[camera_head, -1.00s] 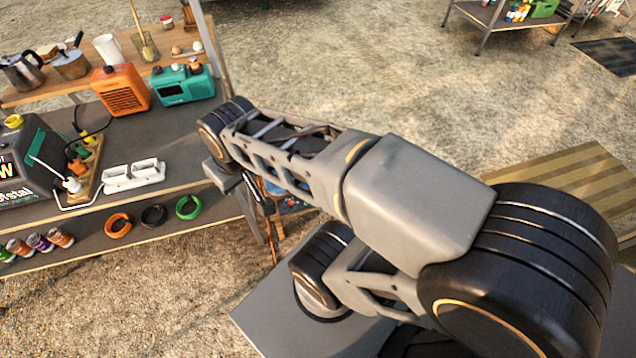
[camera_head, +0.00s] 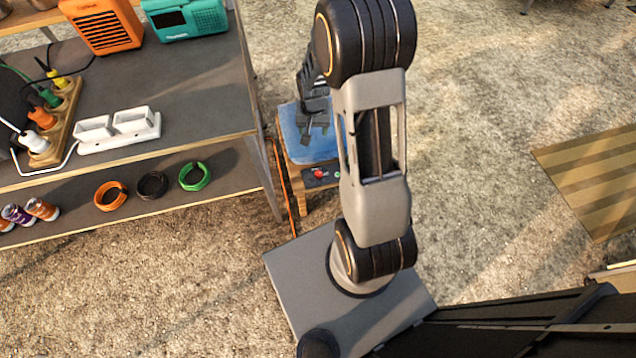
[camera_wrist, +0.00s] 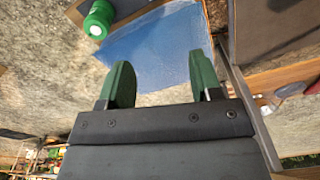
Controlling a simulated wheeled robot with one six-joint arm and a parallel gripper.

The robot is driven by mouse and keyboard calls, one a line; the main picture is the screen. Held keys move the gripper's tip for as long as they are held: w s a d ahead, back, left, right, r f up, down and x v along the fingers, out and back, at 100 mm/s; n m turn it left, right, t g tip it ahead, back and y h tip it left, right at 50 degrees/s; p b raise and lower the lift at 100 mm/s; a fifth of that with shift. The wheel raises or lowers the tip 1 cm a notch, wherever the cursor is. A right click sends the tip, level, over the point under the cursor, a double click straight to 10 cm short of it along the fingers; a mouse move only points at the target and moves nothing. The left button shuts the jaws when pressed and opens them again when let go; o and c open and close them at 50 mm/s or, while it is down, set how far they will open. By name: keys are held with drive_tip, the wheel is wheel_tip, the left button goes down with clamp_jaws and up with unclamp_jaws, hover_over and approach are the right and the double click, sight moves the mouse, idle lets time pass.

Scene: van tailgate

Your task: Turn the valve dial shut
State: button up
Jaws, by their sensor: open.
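My gripper (camera_head: 316,132) hangs above a small stand with a blue top (camera_head: 288,130), right of the workbench. In the wrist view my gripper (camera_wrist: 162,75) is open and empty, its two green-faced fingers apart, with blue sheet-like material (camera_wrist: 155,48) beyond them. A small round red knob (camera_head: 319,173) is on the dark front panel of the stand, below the gripper and apart from it. It may be the valve dial; its setting is too small to read. A green cylinder with a white end (camera_wrist: 98,20) shows at the upper left of the wrist view.
An orange cable (camera_head: 284,190) hangs beside the stand.

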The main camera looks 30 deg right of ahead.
drive_tip(key=m+b, duration=0.1)
drive_tip(key=b, duration=0.3)
hover_over(318, 173)
wheel_tip(318, 173, down, 14)
drive_tip(key=shift+g, duration=0.4)
wheel_tip(318, 173, down, 15)
drive_tip(key=b, duration=0.4)
drive_tip(key=shift+d+r, duration=0.15)
drive_tip(key=c, duration=0.9)
